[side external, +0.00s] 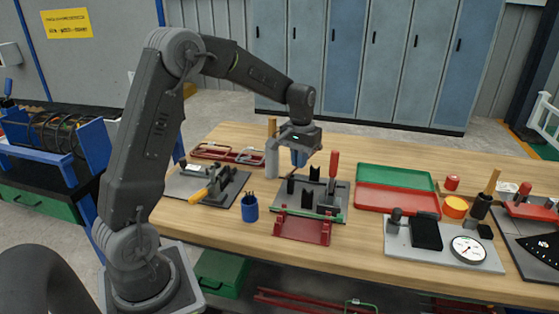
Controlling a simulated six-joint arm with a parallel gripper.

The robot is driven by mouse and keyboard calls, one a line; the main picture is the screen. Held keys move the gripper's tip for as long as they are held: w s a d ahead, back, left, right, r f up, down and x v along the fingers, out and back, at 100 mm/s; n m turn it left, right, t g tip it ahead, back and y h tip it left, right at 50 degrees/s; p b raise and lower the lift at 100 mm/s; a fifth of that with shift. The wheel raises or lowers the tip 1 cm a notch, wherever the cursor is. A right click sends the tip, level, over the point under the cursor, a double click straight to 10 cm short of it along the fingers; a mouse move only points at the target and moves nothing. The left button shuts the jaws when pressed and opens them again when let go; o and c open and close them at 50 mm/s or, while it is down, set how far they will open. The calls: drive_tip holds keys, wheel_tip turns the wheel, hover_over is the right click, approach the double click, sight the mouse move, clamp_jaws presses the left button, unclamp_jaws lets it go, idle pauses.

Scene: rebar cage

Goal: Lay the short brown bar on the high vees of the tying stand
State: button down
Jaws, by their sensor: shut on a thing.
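My gripper (299,160) points down above the tying stand (340,194), a dark plate with black upright posts. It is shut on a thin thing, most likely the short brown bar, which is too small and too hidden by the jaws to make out. Some black posts (308,198) rise from the plate just below and in front of the jaws. I cannot tell clearly which posts carry the high vees, or whether the held thing touches them.
A red-handled tool (333,166) stands upright close right of my gripper. A grey cylinder (271,158) stands close left. A red rack (302,228) is in front, a blue cup (250,208) front left. Green and red trays (397,199) and a dial gauge (468,249) are right.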

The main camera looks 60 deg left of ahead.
drive_tip(key=w+n, duration=0.2)
drive_tip(key=w+d+f+n, duration=0.1)
drive_tip(key=shift+w+n, duration=0.25)
drive_tip(key=shift+n, duration=0.15)
drive_tip(key=shift+f, duration=0.15)
drive_tip(key=shift+f, duration=2.7)
drive_tip(key=shift+f, duration=0.2)
drive_tip(key=c, duration=1.2)
unclamp_jaws()
drive_tip(key=shift+r, duration=0.1)
wheel_tip(320, 180, up, 14)
drive_tip(key=shift+f, duration=0.15)
